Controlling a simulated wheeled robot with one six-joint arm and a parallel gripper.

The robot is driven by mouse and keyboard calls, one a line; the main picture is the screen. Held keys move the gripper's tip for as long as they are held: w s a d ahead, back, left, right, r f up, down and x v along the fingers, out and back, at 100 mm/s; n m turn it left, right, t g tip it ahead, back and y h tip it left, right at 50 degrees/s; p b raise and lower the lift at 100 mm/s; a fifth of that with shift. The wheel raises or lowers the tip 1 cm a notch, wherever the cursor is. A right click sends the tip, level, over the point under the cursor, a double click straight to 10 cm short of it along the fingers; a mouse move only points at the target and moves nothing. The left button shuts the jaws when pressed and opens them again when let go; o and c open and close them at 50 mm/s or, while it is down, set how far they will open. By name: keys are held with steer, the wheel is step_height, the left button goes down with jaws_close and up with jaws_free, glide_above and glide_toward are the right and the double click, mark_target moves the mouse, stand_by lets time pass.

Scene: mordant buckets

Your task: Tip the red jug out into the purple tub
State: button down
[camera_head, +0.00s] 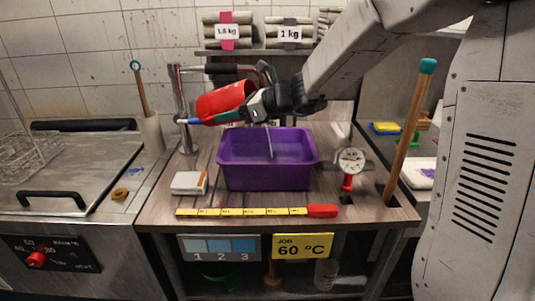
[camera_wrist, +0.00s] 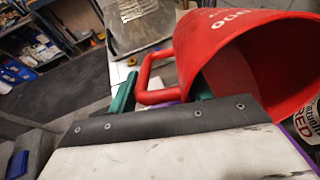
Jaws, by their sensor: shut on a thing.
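The red jug (camera_head: 222,100) is held in the air above the back left of the purple tub (camera_head: 270,178), tilted well over onto its side. My gripper (camera_head: 243,110) is shut on the jug's handle; in the wrist view its green fingers (camera_wrist: 160,92) sit either side of the red handle (camera_wrist: 150,82). The jug's wide mouth and red inner wall (camera_wrist: 268,72) show in the wrist view. A thin pale streak runs down inside the tub below my gripper; I cannot tell if it is liquid. The tub stands upright on the bench, its floor partly hidden.
A metal tap post (camera_head: 183,110) stands left of the tub. A white box (camera_head: 189,183), a yellow strip (camera_head: 245,211) and a dial gauge (camera_head: 351,161) surround it. A wooden pole (camera_head: 408,135) leans at the right. A shelf with bundles (camera_head: 228,30) is behind.

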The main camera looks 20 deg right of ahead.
steer(key=shift+s+d+f+t+y+p, duration=0.25)
steer(key=shift+d+f+y+p, duration=0.15)
steer(key=shift+f, duration=0.2)
steer(key=shift+s+d+f+t+y+p, duration=0.25)
steer(key=shift+d+f+y+p, duration=0.1)
steer(key=shift+f+p, duration=0.2)
stand_by(2.8)
steer(key=shift+s+d+f+t+y+p, duration=0.15)
steer(key=shift+f+t+y+p, duration=0.1)
steer(key=shift+f+y, duration=0.25)
steer(key=shift+s+d+f+t+y+p, duration=0.15)
steer(key=shift+f+t+y+p, duration=0.1)
steer(key=shift+f, duration=0.3)
stand_by(2.0)
